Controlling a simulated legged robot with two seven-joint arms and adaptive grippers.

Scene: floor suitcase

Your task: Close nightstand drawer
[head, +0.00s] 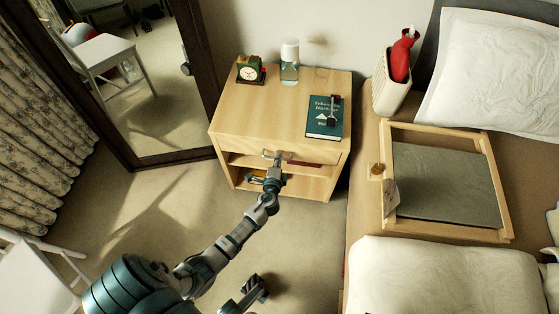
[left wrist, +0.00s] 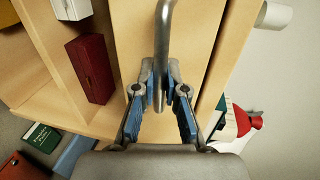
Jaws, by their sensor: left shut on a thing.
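The light-wood nightstand (head: 255,108) stands against the wall in the head view. Its drawer front (head: 318,157) is below the top; I cannot tell how far the drawer stands out. My left gripper (head: 277,156) is at the drawer front, with its fingers shut on the grey metal handle (left wrist: 164,35). In the left wrist view, the left gripper (left wrist: 160,95) has the handle's bar between its blue-padded fingers. My right gripper (head: 256,289) shows in part, dark and low over the floor, away from the nightstand; its jaw state is unclear.
A clock (head: 250,70), a glass carafe (head: 289,62) and a green book (head: 324,116) sit on top. Open shelves hold a red box (left wrist: 91,68) and books. A mirror (head: 140,90) stands left; the bed with a wooden tray (head: 440,232) is right.

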